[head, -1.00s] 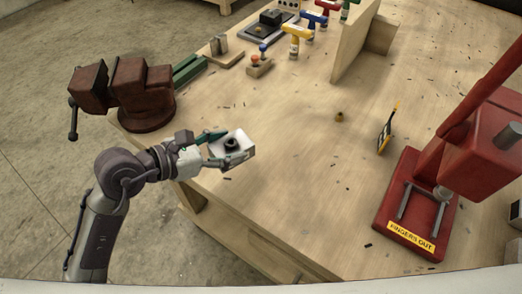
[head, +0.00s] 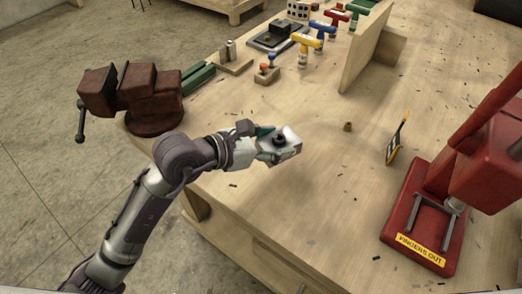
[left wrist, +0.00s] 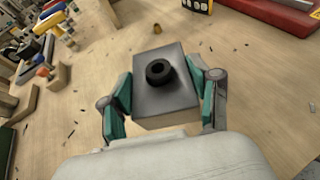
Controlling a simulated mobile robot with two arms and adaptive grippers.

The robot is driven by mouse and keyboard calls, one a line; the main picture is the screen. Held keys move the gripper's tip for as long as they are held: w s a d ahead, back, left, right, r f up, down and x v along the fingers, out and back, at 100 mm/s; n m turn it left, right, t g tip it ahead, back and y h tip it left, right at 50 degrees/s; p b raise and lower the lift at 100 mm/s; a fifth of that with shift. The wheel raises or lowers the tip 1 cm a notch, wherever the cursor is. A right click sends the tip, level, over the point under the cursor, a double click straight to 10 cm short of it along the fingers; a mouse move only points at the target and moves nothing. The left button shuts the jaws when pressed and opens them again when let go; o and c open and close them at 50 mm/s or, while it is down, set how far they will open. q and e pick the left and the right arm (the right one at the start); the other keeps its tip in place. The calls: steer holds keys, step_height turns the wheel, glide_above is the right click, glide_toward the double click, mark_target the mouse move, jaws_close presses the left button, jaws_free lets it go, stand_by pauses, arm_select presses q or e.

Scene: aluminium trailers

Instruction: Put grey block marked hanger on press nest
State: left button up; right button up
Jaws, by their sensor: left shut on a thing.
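A grey block with a black ring on top (head: 287,152) is held above the left front part of the wooden table in the head view. My left gripper (head: 270,146) is shut on it. In the left wrist view the grey block (left wrist: 165,95) sits between the two teal finger pads of the gripper (left wrist: 162,98). No marking on the block can be read. The red press (head: 480,160) stands at the right, with a "FINGERS OUT" label on its base. Its nest (head: 432,215) seems to be the railed spot on that base. My right gripper is not in view.
A dark red vise (head: 140,95) is at the table's left edge. A yellow-and-black sign (head: 397,140) and a small brown piece (head: 347,127) stand between block and press. A wooden upright panel (head: 365,55) and coloured T-handled tools (head: 303,45) are at the back. Front middle is clear.

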mark_target(261, 163)
arm_select(q)
steer(key=w+a+f, duration=0.2)
steer(key=shift+a, duration=0.35)
steer(key=shift+f, duration=2)
steer(key=o, duration=1)
steer(key=shift+f, duration=0.2)
steer(key=o, duration=0.4)
steer(key=shift+o, duration=0.2)
